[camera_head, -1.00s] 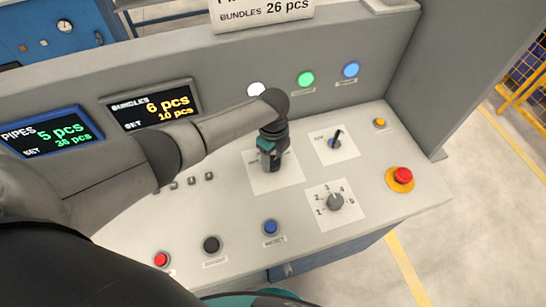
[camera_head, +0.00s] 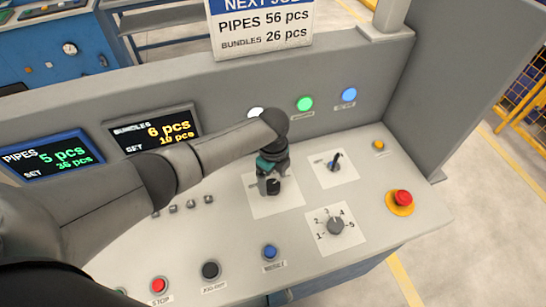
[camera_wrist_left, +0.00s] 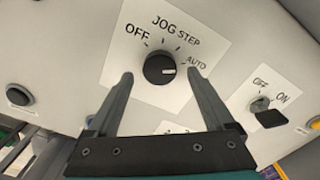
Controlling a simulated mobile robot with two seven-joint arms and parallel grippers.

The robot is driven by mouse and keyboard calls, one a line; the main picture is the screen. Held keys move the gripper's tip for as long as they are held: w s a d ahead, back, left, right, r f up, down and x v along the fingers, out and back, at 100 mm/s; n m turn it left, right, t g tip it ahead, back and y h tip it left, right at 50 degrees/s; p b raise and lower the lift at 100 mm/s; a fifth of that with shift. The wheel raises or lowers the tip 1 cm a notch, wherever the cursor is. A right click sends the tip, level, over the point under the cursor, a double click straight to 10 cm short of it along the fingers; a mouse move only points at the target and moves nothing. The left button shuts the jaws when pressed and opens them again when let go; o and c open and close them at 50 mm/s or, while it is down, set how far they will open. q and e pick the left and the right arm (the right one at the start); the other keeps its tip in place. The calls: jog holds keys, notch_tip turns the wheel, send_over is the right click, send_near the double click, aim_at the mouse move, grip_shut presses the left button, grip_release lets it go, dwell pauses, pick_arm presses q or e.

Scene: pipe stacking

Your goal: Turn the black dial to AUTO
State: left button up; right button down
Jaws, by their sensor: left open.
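The black dial (camera_wrist_left: 159,67) sits on a white plate marked OFF, JOG, STEP and AUTO in the left wrist view. Its white mark points right, roughly towards the AUTO label (camera_wrist_left: 197,65). My left gripper (camera_wrist_left: 161,75) is open, with one finger on each side of the dial in that view. In the head view my left gripper (camera_head: 269,172) is over the dial's white plate (camera_head: 291,194), pointing down. The dial's labels are mostly hidden there. I cannot tell whether the fingers touch the dial. My right gripper is not in view.
An OFF/ON switch (camera_head: 335,161) and a numbered grey knob (camera_head: 335,226) are right of the plate. A red emergency button (camera_head: 403,198) is further right. Red (camera_head: 159,285), black (camera_head: 210,270) and blue (camera_head: 270,252) buttons line the front. Two displays stand behind at left.

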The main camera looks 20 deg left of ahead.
aim_at(273, 185)
pick_arm(q)
notch_tip(273, 185, up, 14)
jog(key=shift+p, duration=0.45)
jog(key=shift+f, duration=0.15)
